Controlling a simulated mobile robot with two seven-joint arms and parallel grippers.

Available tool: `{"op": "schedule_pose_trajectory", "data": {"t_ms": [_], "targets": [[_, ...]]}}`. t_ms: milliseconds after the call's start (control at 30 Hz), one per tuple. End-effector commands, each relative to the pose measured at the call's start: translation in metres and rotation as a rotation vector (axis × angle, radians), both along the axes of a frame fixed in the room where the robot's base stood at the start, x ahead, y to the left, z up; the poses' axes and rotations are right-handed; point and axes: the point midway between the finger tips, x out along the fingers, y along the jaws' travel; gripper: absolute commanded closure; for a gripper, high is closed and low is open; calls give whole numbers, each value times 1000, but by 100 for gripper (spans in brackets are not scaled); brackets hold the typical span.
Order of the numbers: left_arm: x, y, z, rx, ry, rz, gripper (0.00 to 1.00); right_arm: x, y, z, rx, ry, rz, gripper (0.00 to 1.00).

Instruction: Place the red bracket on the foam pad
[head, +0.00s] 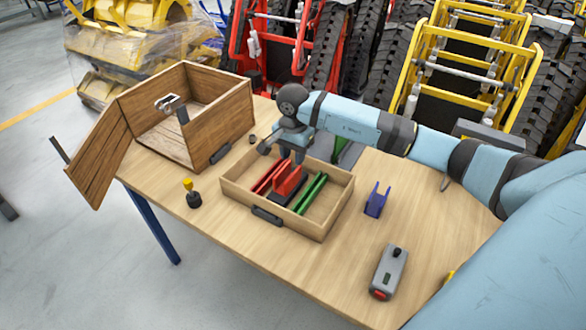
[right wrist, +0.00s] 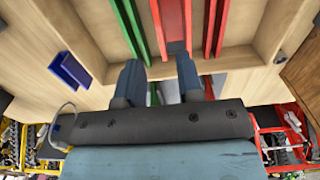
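The red bracket (head: 287,180) stands upright in the middle of a shallow wooden tray (head: 237,197), between red rails (head: 267,178) and green rails (head: 310,192). A dark pad (head: 294,190), which looks like the foam pad, lies at its foot; I cannot tell whether the bracket rests fully on it. My right gripper (head: 292,156) points down just above and behind the bracket. In the right wrist view its two fingers (right wrist: 160,80) are apart with nothing between them, and the red bracket (right wrist: 172,25) lies just beyond the tips. My left gripper is not in view.
An open wooden box (head: 222,118) stands at the left. A blue bracket (head: 377,200) is right of the tray. A grey device (head: 389,270) lies at the front right, and a small yellow-topped black object (head: 192,194) is left of the tray. The table between them is clear.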

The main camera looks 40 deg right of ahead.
Motion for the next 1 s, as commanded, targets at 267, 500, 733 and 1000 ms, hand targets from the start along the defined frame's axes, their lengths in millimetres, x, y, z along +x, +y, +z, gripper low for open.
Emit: {"op": "schedule_pose_trajectory", "data": {"t_ms": [267, 500, 733, 1000], "targets": [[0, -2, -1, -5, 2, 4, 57, 0, 0, 38, -1, -1, 0, 66], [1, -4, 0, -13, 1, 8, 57, 0, 0, 42, 0, 1, 0, 66], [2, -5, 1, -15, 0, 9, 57, 0, 0, 42, 0, 0, 0, 66], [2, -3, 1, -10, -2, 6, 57, 0, 0, 41, 0, 0, 0, 66]]}}
